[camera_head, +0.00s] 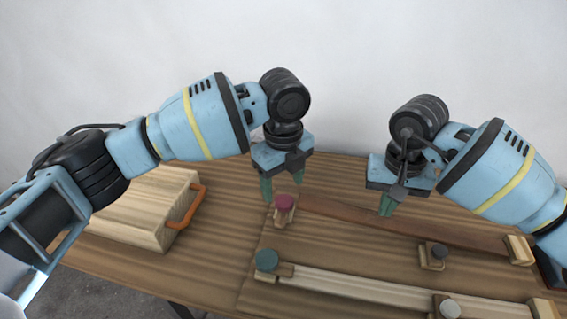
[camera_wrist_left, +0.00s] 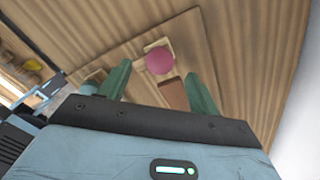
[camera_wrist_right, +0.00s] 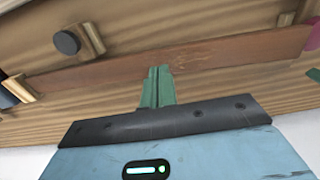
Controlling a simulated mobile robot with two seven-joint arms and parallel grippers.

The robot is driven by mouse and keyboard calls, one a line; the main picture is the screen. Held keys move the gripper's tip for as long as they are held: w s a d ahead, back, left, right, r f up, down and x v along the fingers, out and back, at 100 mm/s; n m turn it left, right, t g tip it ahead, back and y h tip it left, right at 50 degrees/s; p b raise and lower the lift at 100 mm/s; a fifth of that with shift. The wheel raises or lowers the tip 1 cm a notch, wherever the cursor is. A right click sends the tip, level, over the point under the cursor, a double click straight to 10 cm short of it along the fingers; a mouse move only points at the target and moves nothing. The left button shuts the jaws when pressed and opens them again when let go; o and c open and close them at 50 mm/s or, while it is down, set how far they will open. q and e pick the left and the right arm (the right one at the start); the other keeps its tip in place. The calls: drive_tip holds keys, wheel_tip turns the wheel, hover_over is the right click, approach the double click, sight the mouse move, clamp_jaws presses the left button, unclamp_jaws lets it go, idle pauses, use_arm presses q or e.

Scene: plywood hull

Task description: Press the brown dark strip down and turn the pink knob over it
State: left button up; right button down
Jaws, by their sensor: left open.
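The brown dark strip (camera_head: 340,212) lies across the board, its left end beside the pink knob (camera_head: 285,202). The knob sits on a small pale wooden block, which does not appear to lie over the strip. My left gripper (camera_head: 282,186) is open and empty above the knob. In the left wrist view the knob (camera_wrist_left: 159,61) and the strip's end (camera_wrist_left: 173,95) show between its fingers. My right gripper (camera_head: 387,207) points down at the strip's far edge. In the right wrist view its fingers (camera_wrist_right: 160,70) are together with nothing visible between them. Whether they touch the strip (camera_wrist_right: 220,55) is unclear.
A dark knob (camera_head: 439,250) on a block stands at the strip's near side, with an end block (camera_head: 519,249) at its right end. Nearer lies a pale strip (camera_head: 365,290) with a green knob (camera_head: 266,260) and grey knob (camera_head: 447,307). A wooden box (camera_head: 140,212) with orange handle stands left.

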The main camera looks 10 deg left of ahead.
sight(283, 199)
use_arm(q)
drive_tip(key=shift+f, duration=2.25)
drive_tip(key=shift+c, duration=0.4)
drive_tip(key=c, duration=1)
use_arm(e)
drive_tip(key=shift+f, duration=0.25)
drive_tip(key=shift+f, duration=0.35)
